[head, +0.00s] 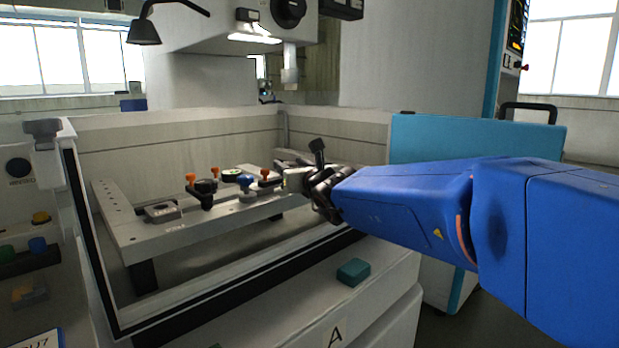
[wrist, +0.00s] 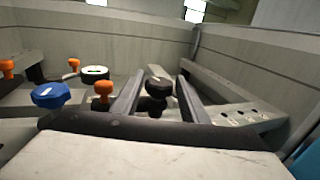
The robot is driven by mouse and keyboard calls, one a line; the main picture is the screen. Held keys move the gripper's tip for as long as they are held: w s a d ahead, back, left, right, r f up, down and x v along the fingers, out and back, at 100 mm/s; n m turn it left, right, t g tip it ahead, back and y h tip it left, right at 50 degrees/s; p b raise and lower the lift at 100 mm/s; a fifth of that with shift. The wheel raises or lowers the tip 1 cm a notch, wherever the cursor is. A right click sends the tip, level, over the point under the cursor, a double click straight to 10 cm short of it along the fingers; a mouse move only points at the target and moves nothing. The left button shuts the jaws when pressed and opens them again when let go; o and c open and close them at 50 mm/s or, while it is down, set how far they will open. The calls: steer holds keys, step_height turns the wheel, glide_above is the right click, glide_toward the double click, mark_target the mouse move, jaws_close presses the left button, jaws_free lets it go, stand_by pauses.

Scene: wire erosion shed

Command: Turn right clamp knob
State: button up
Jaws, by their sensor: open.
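A black clamp knob (wrist: 158,88) with a pale line on top shows in the wrist view, between and beyond my two fingers. My gripper (wrist: 158,97) is open, with one finger on each side of this knob in the picture. I cannot tell whether either finger touches it. In the head view my gripper (head: 288,181) reaches in from the right over the right end of the work table, and it hides the knob there. A second black knob (head: 205,187) stands at the left of the fixture in the head view.
A blue knob (wrist: 50,95) and an orange knob (wrist: 103,90) stand left of my fingers, with a round pale-topped dial (wrist: 95,73) behind. The pale bench bar (head: 150,225) lies inside the tank, whose front wall (head: 240,285) passes below my arm. A teal block (head: 353,271) sits on the front ledge.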

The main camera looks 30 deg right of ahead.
steer(key=s+a, duration=0.1)
steer(key=s, duration=1.1)
steer(key=shift+s+a, duration=0.2)
steer(key=shift+a, duration=0.05)
